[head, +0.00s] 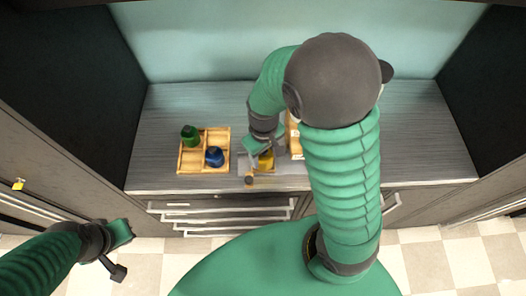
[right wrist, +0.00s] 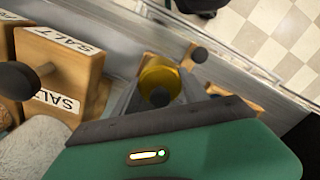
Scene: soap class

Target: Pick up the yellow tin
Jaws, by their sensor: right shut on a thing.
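The yellow tin (head: 266,161) is near the front of the grey counter, partly hidden by my right gripper (head: 256,163). In the right wrist view the round yellow tin (right wrist: 162,78) sits between the fingers of my right gripper (right wrist: 168,88), which is shut on it. I cannot tell whether the tin touches the counter. My left gripper (head: 116,252) is open and empty, low at the left, in front of the counter and over the floor.
A wooden divided tray (head: 181,163) left of the tin holds a green bottle (head: 190,135) and a blue bottle (head: 214,156). Wooden boxes labelled SALT (right wrist: 66,68) stand close beside my right gripper. The counter's far left and right are clear. Drawers with handles (head: 225,209) lie below.

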